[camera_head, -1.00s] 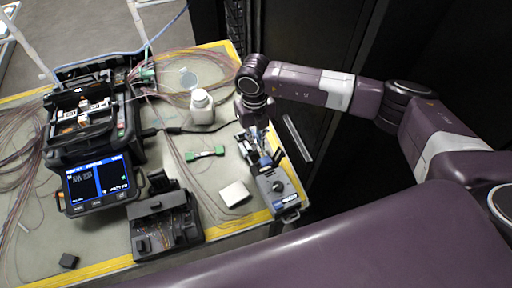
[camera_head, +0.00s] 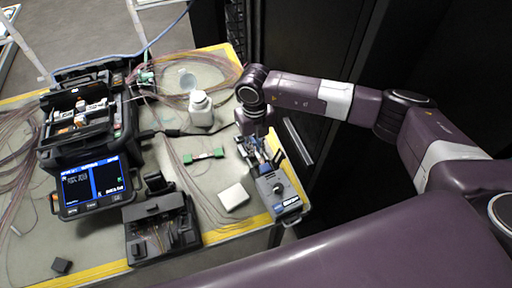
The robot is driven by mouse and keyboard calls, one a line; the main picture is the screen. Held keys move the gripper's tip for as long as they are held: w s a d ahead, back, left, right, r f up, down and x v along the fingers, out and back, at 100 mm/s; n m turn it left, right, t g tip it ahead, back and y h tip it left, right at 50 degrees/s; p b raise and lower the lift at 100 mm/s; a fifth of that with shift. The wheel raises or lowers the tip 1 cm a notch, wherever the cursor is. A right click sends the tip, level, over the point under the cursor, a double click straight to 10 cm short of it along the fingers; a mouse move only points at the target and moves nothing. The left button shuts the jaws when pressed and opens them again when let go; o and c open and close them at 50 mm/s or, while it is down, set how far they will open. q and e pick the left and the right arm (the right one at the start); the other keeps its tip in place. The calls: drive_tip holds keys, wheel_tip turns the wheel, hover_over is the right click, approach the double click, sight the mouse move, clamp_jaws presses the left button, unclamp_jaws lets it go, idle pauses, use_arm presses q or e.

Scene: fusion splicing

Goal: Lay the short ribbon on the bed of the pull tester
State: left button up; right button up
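The pull tester (camera_head: 276,191) is a blue-grey device with a dark knob, at the right end of the table in the head view. My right gripper (camera_head: 262,152) points down over the far part of its bed, with the arm coming in from the right. The fingers are small and dark here, so I cannot tell whether they are open or shut. I cannot make out the short ribbon; it may be hidden at the fingers. My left gripper is not in view.
The splicer (camera_head: 90,150) with its lit screen stands at the left. A dark tool tray (camera_head: 160,232), a white block (camera_head: 234,196), a green clamp piece (camera_head: 203,156) and a white bottle (camera_head: 201,108) stand between. Loose fibres cross the mat. A dark cabinet is behind my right arm.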

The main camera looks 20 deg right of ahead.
drive_tip(key=shift+o, duration=0.2)
drive_tip(key=shift+s+d+f, duration=0.1)
drive_tip(key=shift+s+f, duration=0.3)
drive_tip(key=shift+f, duration=0.1)
drive_tip(key=shift+w+r+p, duration=0.1)
drive_tip(key=shift+r+p, duration=0.35)
drive_tip(key=shift+p, duration=0.1)
wheel_tip(320, 180, up, 12)
drive_tip(key=p, duration=0.7)
drive_tip(key=shift+w+r, duration=0.2)
drive_tip(key=shift+w, duration=0.15)
drive_tip(key=shift+a, duration=0.2)
